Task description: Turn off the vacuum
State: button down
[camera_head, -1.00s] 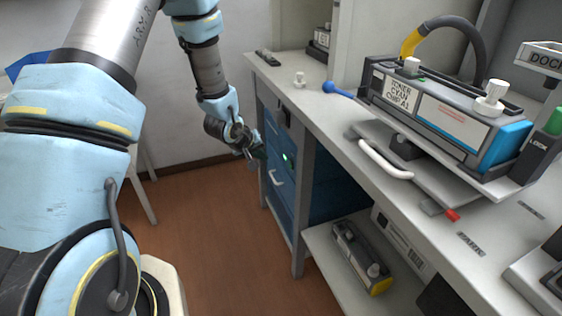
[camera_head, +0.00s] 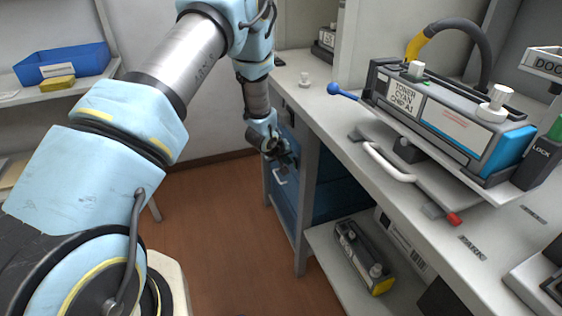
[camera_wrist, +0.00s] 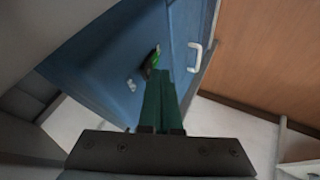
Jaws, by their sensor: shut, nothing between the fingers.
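A blue cabinet (camera_head: 333,197) stands under the bench; I cannot tell for certain that it is the vacuum. In the wrist view its blue front (camera_wrist: 110,55) carries a small dark fitting with a green lit spot (camera_wrist: 155,58), a small pale mark and a white handle (camera_wrist: 195,57). My gripper (camera_head: 287,160) is at the cabinet front in the head view and hides the lit spot there. Its green fingers (camera_wrist: 158,76) are shut together and empty. Their tips overlap the lower edge of the dark fitting; I cannot tell whether they touch it.
The bench above holds a toner cartridge (camera_head: 440,108) in a dock with a dark hose (camera_head: 475,38), a blue-knobbed lever (camera_head: 338,90) and a white handle (camera_head: 388,165). Another cartridge (camera_head: 360,255) lies on the lower shelf. A blue bin (camera_head: 85,60) is at left. The floor is open.

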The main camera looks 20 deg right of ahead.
jog(key=shift+d, duration=0.1)
jog(key=shift+d+r, duration=0.1)
jog(key=shift+d, duration=0.15)
jog(key=shift+r, duration=0.15)
jog(key=shift+r+p, duration=0.45)
jog(key=shift+r, duration=0.25)
jog(key=shift+a, duration=0.1)
